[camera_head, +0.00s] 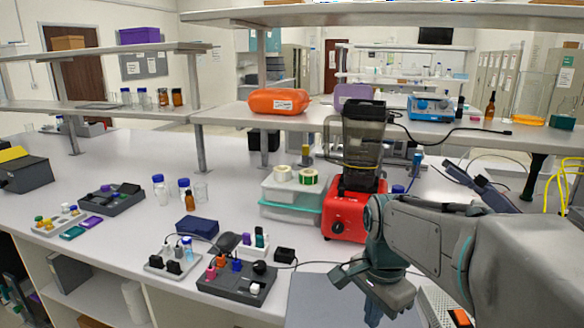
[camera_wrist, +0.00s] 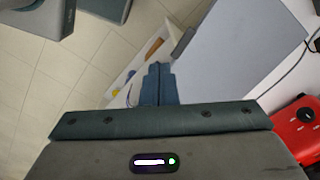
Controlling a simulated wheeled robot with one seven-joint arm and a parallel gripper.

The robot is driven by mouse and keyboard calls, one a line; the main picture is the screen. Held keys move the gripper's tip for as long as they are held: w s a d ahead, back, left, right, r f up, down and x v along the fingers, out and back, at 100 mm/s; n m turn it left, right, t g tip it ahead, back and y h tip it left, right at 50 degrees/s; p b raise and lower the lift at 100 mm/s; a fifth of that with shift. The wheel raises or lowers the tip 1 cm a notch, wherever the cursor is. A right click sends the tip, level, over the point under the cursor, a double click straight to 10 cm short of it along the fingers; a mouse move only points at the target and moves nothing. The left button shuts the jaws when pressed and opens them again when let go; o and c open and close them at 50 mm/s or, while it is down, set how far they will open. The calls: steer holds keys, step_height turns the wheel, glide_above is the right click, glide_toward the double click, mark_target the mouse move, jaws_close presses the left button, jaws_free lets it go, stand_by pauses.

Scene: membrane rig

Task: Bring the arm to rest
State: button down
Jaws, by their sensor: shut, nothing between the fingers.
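My arm reaches in from the right in the head view, bent, with its wrist low over the front of the bench (camera_head: 130,220). My gripper (camera_wrist: 157,70) shows in the wrist view with its two dark fingers together and nothing between them. It points down near the bench's front edge, beside a flat grey slab (camera_wrist: 240,45), and seems apart from it. The slab also shows in the head view (camera_head: 315,300), partly hidden by my arm. The gripper's tips are hard to make out in the head view.
A red blender (camera_head: 345,205) stands close behind my wrist; its base shows in the wrist view (camera_wrist: 298,125). A dark block with coloured plugs (camera_head: 235,280) lies left of the slab. White boxes (camera_head: 290,195) stand left of the blender. Tiled floor (camera_wrist: 50,90) lies open before the bench.

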steer(key=s+f+n+t, duration=0.2)
steer(key=s+f+n, duration=0.1)
steer(key=s+n, duration=0.6)
steer(key=shift+n+t, duration=0.3)
steer(key=shift+n, duration=1.3)
